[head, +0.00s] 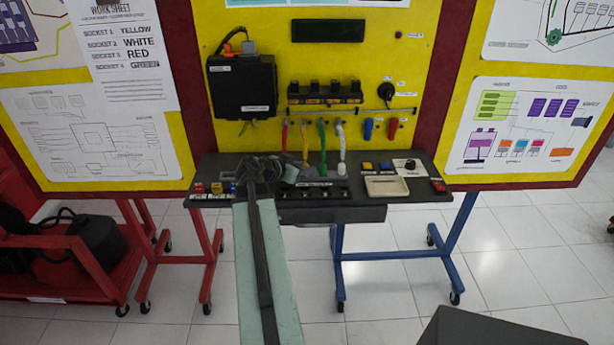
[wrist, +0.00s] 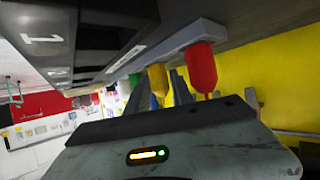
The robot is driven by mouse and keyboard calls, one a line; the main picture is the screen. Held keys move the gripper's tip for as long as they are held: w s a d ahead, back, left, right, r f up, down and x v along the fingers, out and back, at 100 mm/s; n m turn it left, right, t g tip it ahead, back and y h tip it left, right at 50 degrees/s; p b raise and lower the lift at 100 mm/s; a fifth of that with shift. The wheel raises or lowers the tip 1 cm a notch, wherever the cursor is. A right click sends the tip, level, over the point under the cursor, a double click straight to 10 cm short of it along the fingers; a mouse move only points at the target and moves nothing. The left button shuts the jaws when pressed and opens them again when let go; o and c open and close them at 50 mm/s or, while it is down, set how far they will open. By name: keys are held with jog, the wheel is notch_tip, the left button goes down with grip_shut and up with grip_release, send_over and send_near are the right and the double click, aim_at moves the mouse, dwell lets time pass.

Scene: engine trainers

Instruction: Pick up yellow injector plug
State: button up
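The yellow injector plug (wrist: 158,80) shows in the wrist view between a nearer red plug (wrist: 201,70) and a farther green plug (wrist: 134,82). In the head view the yellow lead (head: 305,142) hangs in a row with red, green and white leads. My gripper (wrist: 164,90) has its dark fingers apart, one on each side of the yellow plug in the wrist view. I cannot tell whether they touch it. In the head view my gripper (head: 265,170) is above the left part of the bench, and its fingertips are hard to make out.
The dark bench (head: 415,193) carries a black socket block (head: 314,192), a pale tray (head: 387,187) and small coloured blocks at both ends. The yellow panel (head: 420,65) stands behind it. In the wrist view a dark block labelled 1 (wrist: 45,30) is close by.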

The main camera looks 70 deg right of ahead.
aim_at(305, 164)
jog(key=shift+w, duration=0.2)
grip_shut()
notch_tip(305, 164, up, 10)
jog(key=p, duration=1)
jog(key=shift+r, duration=0.15)
jog(key=shift+s, duration=0.1)
